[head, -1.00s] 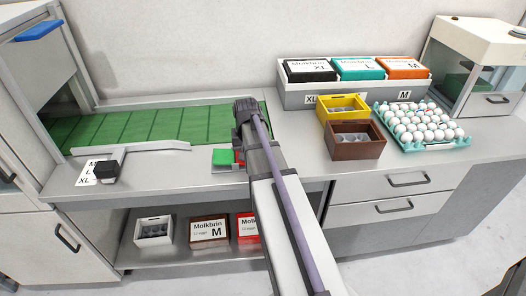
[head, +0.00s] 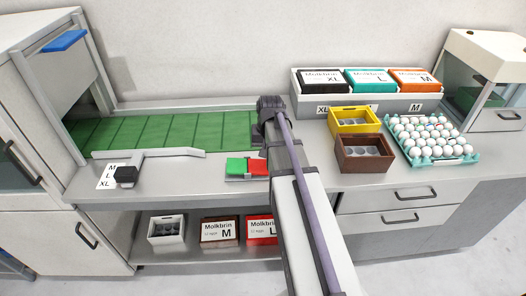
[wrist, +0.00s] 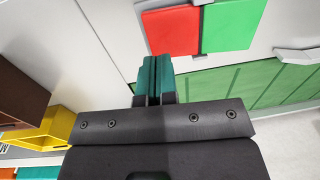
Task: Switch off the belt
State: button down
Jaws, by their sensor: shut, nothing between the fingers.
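The belt switch has a green half (head: 237,165) on the left and a red half (head: 257,167) on the right, on the counter front just before the green belt (head: 150,130). In the wrist view the red half (wrist: 171,31) and green half (wrist: 232,24) lie at the top. My gripper (wrist: 153,65) is shut and empty, its teal fingertips close to the red half's lower edge in the picture. I cannot tell whether they touch it. In the head view my arm hides the fingers. Which half is pressed is unclear.
A lever with a black knob (head: 125,175) stands on the counter to the left. Yellow (head: 340,127) and brown (head: 350,164) boxes and a teal egg tray (head: 470,158) stand on the right. The counter front between the lever and the switch is clear.

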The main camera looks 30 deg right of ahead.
notch_tip(320, 180, up, 7)
jog(key=d+p, duration=0.1)
jog(key=p, duration=0.4)
jog(key=shift+s, duration=0.15)
jog(key=s+a+n, duration=0.2)
jog(key=s+a, duration=0.2)
jog(key=a, duration=0.6)
jog(key=s+a+n, duration=0.3)
jog(key=s+a, duration=0.2)
jog(key=a, duration=0.6)
jog(key=shift+s+a+n+g+h, duration=0.25)
jog(key=shift+s+n+g+h, duration=0.05)
jog(key=shift+h, duration=0.1)
